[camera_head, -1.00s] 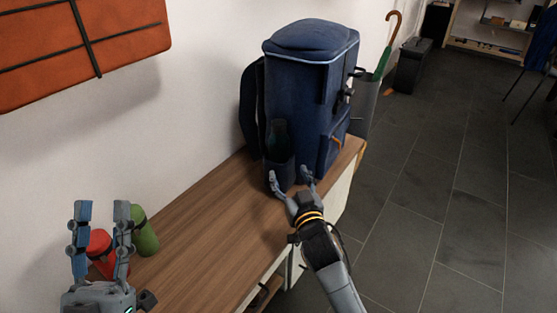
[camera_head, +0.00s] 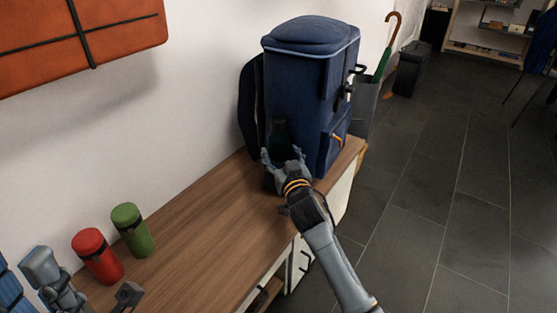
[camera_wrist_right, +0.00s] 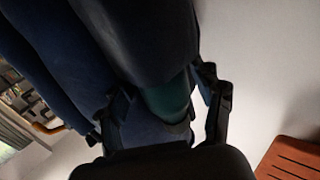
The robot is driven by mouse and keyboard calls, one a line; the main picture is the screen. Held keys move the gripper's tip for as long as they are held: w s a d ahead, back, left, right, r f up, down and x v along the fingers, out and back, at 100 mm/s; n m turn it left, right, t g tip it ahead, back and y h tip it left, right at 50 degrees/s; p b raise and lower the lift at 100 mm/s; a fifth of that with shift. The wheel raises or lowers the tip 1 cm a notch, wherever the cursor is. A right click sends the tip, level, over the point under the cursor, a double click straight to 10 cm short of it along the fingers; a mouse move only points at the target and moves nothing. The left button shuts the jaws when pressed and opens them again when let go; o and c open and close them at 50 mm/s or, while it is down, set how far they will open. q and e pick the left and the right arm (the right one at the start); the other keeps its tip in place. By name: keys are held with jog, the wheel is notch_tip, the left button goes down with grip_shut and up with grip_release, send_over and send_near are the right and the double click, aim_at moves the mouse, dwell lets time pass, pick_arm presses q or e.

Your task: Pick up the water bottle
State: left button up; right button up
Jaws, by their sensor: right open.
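A dark green bottle (camera_head: 279,136) stands upright in the side pocket of the blue backpack (camera_head: 305,85). Its lower part is hidden by the pocket and my right gripper. My right gripper (camera_head: 282,153) is open at the pocket, with a finger on each side. In the right wrist view the green bottle (camera_wrist_right: 166,98) shows between the open fingers (camera_wrist_right: 165,108); whether they touch it I cannot tell. My left gripper (camera_head: 52,280) is partly in view at the lower left, near a red flask (camera_head: 97,257) and a green flask (camera_head: 133,230).
The backpack stands at the far end of the wooden bench top (camera_head: 200,215), against the white wall. An umbrella stand (camera_head: 363,103) is behind it. The bench middle is clear; open tiled floor (camera_head: 420,190) lies right.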

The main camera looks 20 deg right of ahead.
jog(key=c, duration=1.3)
jog(key=shift+r, duration=0.15)
grip_shut()
jog(key=shift+r, duration=0.1)
